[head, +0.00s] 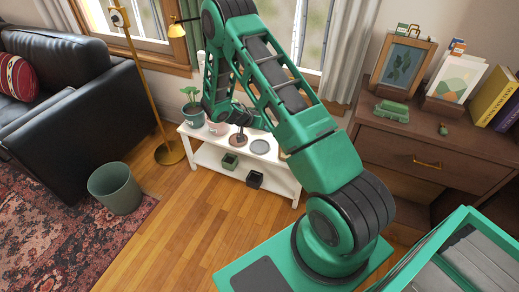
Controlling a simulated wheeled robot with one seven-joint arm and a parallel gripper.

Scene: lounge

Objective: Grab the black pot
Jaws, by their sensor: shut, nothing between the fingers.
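The black pot (255,180) is a small, square, dark container on the lower shelf of the white table (284,187), near its right end. My gripper (241,132) is small in the picture, partly covered by my green arm. It is shut and empty, pointing down over the tabletop, above and slightly left of the black pot in the picture. It is apart from the pot. The tabletop edge lies close above the pot.
A green square pot (229,162) stands left of the black pot. A potted plant (193,112), a pink pot (218,127) and a grey dish (260,147) are on the tabletop. A green bin (115,188) stands left; wooden floor (190,215) is clear in front.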

